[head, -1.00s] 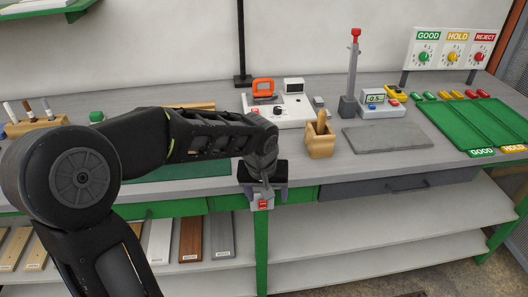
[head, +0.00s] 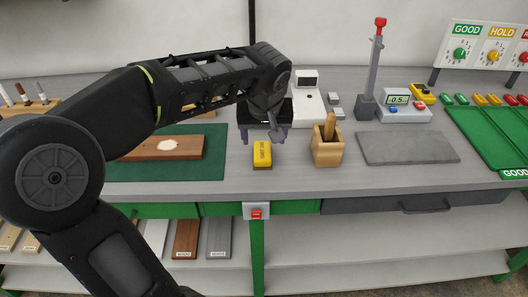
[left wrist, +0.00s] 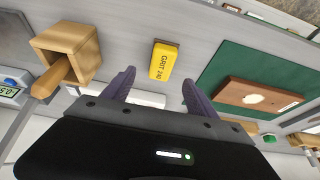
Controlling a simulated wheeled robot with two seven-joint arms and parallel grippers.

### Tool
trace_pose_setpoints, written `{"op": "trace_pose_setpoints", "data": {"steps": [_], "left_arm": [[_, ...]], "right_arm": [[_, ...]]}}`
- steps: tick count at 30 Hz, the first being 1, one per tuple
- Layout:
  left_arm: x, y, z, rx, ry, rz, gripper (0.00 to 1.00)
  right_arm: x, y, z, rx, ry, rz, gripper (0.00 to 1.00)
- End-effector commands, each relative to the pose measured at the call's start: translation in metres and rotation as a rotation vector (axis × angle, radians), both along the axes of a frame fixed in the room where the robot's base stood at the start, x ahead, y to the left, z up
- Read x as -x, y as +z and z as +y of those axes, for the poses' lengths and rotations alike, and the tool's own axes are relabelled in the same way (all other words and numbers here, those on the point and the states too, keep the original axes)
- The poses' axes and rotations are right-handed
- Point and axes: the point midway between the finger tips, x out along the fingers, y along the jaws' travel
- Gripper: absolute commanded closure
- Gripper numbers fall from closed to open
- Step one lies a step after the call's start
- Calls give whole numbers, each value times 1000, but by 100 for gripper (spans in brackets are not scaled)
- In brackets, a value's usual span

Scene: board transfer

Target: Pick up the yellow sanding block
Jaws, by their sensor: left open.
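The yellow sanding block (head: 262,154) lies on the grey bench top, just right of the green mat. In the left wrist view the block (left wrist: 163,61) shows the print "GRIT 240". My left gripper (head: 263,134) is open and empty, above the bench just behind the block in the head view. In the left wrist view the block lies beyond the fingertips, roughly in line with the gap between the two purple fingers (left wrist: 158,80). It is apart from them. My right gripper is not in view.
A wooden holder (head: 327,153) with a stick stands just right of the block. A brown board (head: 160,148) with a pale patch lies on the green mat (head: 213,165) to the left. A grey slab (head: 407,148) lies farther right. The bench front near the block is clear.

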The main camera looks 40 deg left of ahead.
Motion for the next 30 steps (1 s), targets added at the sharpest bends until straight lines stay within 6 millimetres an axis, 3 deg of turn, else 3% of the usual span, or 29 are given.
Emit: {"op": "trace_pose_setpoints", "data": {"steps": [9,20,30], "left_arm": [[-7,-24,6,1,0,2,33],[-8,-29,8,0,0,4,33],[-20,-70,20,2,0,4,33]], "right_arm": [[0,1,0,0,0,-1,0],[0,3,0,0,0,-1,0],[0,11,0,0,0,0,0]]}}
